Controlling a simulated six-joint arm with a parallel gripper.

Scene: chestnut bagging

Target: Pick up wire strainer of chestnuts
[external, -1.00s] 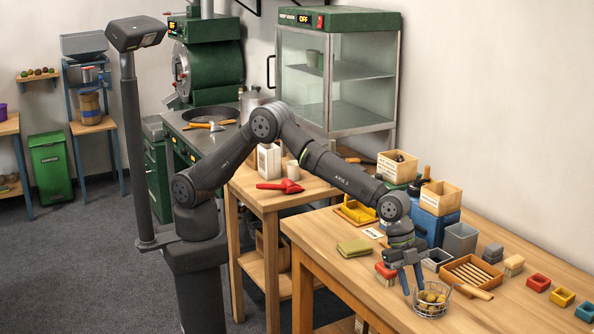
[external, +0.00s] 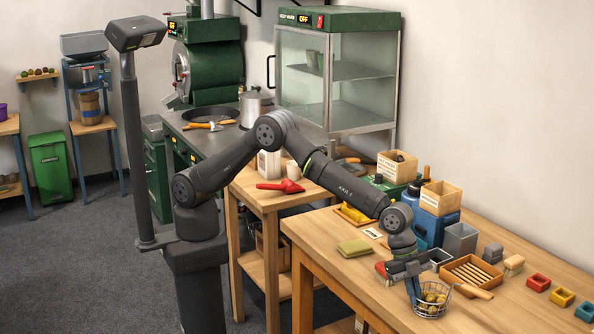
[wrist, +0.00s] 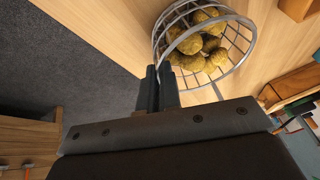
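The wire strainer (external: 432,310) is a round wire basket with a wooden handle (external: 473,291) pointing right. It stands near the front edge of the wooden table, with several yellow-brown chestnuts inside. My gripper (external: 415,298) points down at the basket's left side, its fingers close together. In the wrist view, the two dark fingers (wrist: 158,88) meet at the near rim of the strainer (wrist: 236,16), with the chestnuts (wrist: 200,42) just beyond. They appear shut on the wire wall, though the exact contact is hidden. I see no clear gap under the basket.
A slatted wooden tray (external: 470,270) lies just behind the strainer. A grey bin (external: 459,240), a green cloth (external: 354,247) and wooden boxes stand farther back. Small red (external: 538,282), yellow and teal boxes are to the right. The table's front edge is close.

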